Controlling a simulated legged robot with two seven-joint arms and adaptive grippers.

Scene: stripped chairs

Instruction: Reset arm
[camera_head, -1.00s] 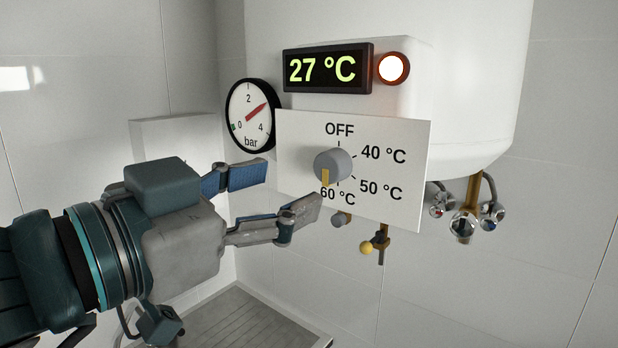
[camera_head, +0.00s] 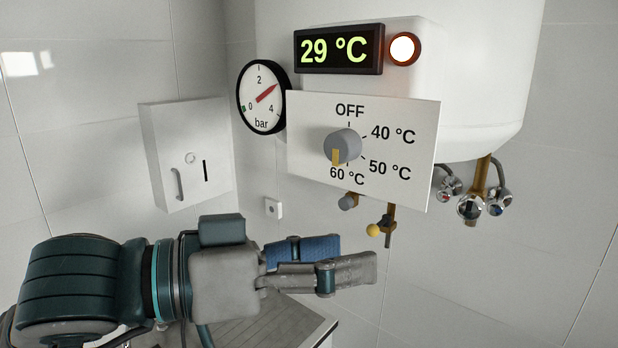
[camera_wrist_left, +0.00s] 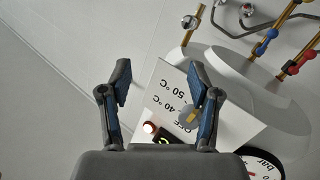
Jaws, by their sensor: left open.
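My left gripper (camera_head: 350,255) is open and empty, low in the head view, below and in front of the white dial panel (camera_head: 405,150). The grey knob (camera_head: 343,146) on the panel has its yellow pointer toward 60 °C. The gripper is apart from the knob. In the left wrist view my open gripper (camera_wrist_left: 160,85) shows its two blue-padded fingers, with the panel (camera_wrist_left: 165,90) behind and between them. The right gripper is in neither view.
A white boiler (camera_head: 480,80) carries a display (camera_head: 338,49) reading 29 °C, a lit lamp (camera_head: 404,49) and a pressure gauge (camera_head: 262,97). Valves (camera_head: 471,205) and a yellow-tipped tap (camera_head: 382,228) hang beneath. A white wall box (camera_head: 185,155) is at left; a counter (camera_head: 270,325) lies below.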

